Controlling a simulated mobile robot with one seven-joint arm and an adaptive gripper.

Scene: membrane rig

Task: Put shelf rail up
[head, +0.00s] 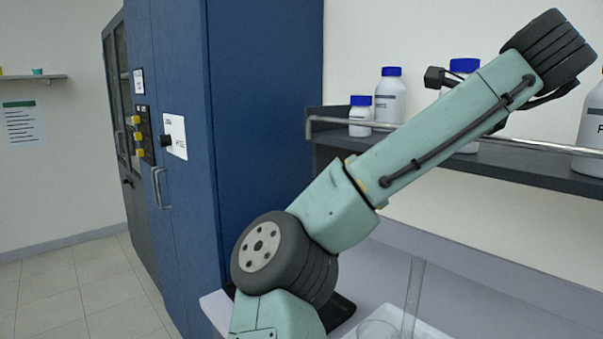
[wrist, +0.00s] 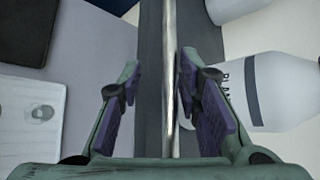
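The shelf rail (head: 345,122) is a thin metal bar along the front of a dark grey shelf (head: 510,170). Its left end bends down to the shelf's front edge; my arm hides part of its middle. In the wrist view the rail (wrist: 169,60) runs top to bottom between the two fingers of my gripper (wrist: 158,65). The gripper is open, with purple pads on either side of the rail. The rail is closer to the right finger; whether they touch I cannot tell.
Blue-capped white bottles, one (head: 389,96) at the left and one (head: 591,130) at the right, stand on the shelf. A labelled bottle (wrist: 275,92) is close to my right finger. A blue cabinet (head: 265,110) stands left. A glass cylinder (head: 412,295) stands below.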

